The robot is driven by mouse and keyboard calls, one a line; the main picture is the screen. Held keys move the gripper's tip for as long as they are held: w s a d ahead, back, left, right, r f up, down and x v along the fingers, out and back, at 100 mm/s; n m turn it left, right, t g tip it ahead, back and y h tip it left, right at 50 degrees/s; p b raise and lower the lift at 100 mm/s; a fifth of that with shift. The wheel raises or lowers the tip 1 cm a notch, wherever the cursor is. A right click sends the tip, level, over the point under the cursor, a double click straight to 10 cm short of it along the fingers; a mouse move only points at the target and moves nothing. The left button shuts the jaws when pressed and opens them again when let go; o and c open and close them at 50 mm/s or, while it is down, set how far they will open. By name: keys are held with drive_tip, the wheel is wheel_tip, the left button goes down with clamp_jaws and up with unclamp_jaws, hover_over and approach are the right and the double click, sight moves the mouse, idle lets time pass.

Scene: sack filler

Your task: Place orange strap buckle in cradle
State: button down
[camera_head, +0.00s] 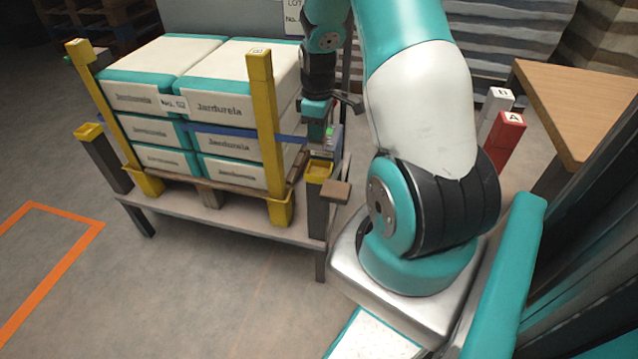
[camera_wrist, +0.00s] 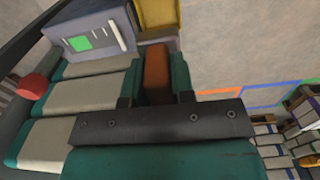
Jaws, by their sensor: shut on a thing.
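My gripper (camera_wrist: 157,88) is shut on the orange strap buckle (camera_wrist: 157,70), a brown-orange block between its fingers in the wrist view. In the head view my gripper (camera_head: 318,108) points down by the right front corner of the sack stand; the buckle cannot be made out there. A yellow-topped post (camera_head: 318,170), which looks like a cradle, stands just below it. A yellow piece (camera_wrist: 158,14) shows beyond the buckle in the wrist view, apart from it in the picture. A second yellow-topped post (camera_head: 88,132) stands at the left.
Stacked sacks (camera_head: 225,110) with a blue strap (camera_head: 208,129) sit on a pallet between yellow uprights (camera_head: 262,110). A grey box with a green screen (camera_wrist: 85,42) is close to my gripper. A red knob (camera_wrist: 33,87) is at the left. Floor in front is clear.

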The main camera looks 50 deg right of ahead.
wheel_tip(320, 180, down, 10)
drive_tip(key=shift+d+r+b, duration=0.1)
drive_tip(key=shift+r+b, duration=0.1)
drive_tip(key=shift+b, duration=0.4)
drive_tip(key=shift+f, duration=0.15)
drive_tip(key=c, duration=1.3)
unclamp_jaws()
drive_tip(key=shift+o, duration=0.3)
